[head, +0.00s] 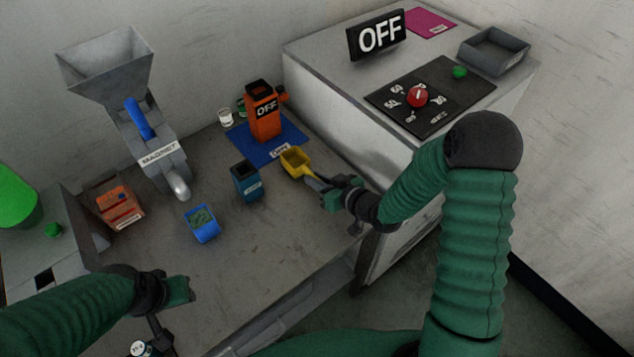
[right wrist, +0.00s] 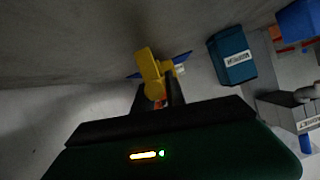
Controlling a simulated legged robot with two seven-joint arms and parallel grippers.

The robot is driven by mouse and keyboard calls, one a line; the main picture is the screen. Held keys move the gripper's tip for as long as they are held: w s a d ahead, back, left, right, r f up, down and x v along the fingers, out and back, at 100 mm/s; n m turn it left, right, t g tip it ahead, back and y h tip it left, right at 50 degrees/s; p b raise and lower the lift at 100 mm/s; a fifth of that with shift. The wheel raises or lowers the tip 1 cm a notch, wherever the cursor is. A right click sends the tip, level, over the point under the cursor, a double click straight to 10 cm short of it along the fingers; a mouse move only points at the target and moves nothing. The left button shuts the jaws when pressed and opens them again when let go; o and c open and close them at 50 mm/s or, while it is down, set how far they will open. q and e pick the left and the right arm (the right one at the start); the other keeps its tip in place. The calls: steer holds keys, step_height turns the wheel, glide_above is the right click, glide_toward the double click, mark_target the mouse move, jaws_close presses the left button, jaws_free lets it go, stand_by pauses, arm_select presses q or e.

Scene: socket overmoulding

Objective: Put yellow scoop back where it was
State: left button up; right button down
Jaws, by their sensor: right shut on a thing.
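The yellow scoop (head: 296,162) is in my right gripper (head: 319,186) in the head view, with its bowl pointing left and away from me, over or near the front right of the blue mat (head: 262,150). In the right wrist view the scoop (right wrist: 153,72) shows between the dark fingertips (right wrist: 159,97), and an edge of the blue mat (right wrist: 181,58) shows behind it. I cannot tell whether the scoop touches the table. My left gripper (head: 178,290) is at the lower left of the head view, apart from all objects; its jaw opening is unclear.
A dark blue container (head: 246,183) stands left of the scoop, and a blue bin (head: 202,224) with green bits is further left. An orange device marked OFF (head: 263,112) stands on the mat. The grey cabinet (head: 340,105) rises at right.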

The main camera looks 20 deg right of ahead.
arm_select(q)
steer(key=shift+f, duration=0.15)
arm_select(e)
steer(key=shift+f, duration=0.6)
arm_select(q)
steer(key=shift+a, duration=0.1)
arm_select(e)
steer(key=shift+w+a, duration=0.1)
arm_select(q)
steer(key=shift+f, duration=0.15)
arm_select(e)
steer(key=shift+f, duration=0.15)
steer(key=c, duration=1.4)
jaws_free()
